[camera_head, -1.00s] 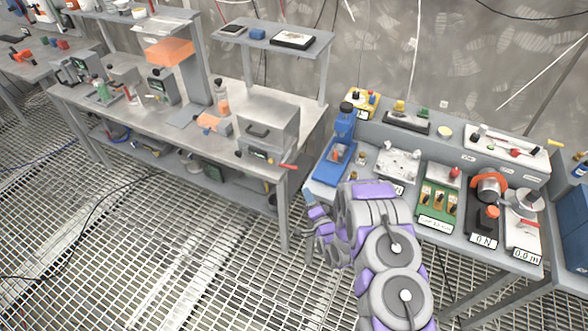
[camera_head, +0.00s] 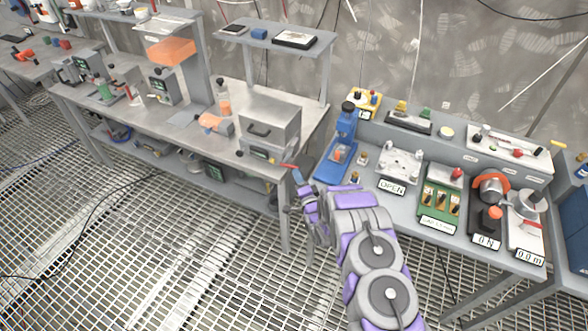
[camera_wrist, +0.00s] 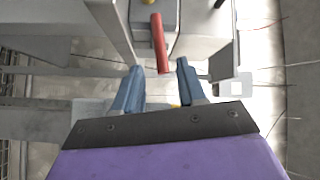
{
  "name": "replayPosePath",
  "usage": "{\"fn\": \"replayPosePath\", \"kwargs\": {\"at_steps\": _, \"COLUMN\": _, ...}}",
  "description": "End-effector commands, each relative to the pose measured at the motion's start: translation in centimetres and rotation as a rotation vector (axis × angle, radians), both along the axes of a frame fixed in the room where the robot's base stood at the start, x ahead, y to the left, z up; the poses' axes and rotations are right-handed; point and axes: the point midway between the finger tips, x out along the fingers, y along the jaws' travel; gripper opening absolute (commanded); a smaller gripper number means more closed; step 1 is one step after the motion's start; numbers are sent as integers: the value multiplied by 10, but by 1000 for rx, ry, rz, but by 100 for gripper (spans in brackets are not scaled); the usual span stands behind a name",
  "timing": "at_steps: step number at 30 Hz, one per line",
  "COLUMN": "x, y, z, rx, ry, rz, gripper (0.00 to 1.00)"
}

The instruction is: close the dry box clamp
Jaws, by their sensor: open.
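The dry box (camera_head: 268,128) is a grey metal box with a dark lid handle. It stands at the right end of the left bench, with a small display on its front. Its clamp appears to be the red lever (camera_head: 291,167) at the lower right front. In the wrist view the red lever (camera_wrist: 159,42) points toward me, its end just ahead of the gap between my fingertips. My gripper (camera_wrist: 160,72) has two blue fingers, spread apart and empty. In the head view my gripper (camera_head: 302,184) is just below and right of the lever; contact there cannot be told.
The right bench (camera_head: 398,203) holds a blue press (camera_head: 338,160), a plate with an OPEN label (camera_head: 391,187), and a green switch panel (camera_head: 440,198). The left bench's upright leg (camera_head: 283,215) stands close by my gripper. Grated floor (camera_head: 170,250) is free in front.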

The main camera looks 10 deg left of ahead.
Motion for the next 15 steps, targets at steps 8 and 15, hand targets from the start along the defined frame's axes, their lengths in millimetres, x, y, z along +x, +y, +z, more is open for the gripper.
{"fn": "replayPosePath", "kwargs": {"at_steps": 8, "x": 34, "y": 15, "z": 0, "rx": 1, "ry": -3, "rz": 0, "gripper": 40}}
{"fn": "replayPosePath", "kwargs": {"at_steps": 15, "x": 51, "y": 22, "z": 2, "rx": 2, "ry": -4, "rz": -1, "gripper": 40}}
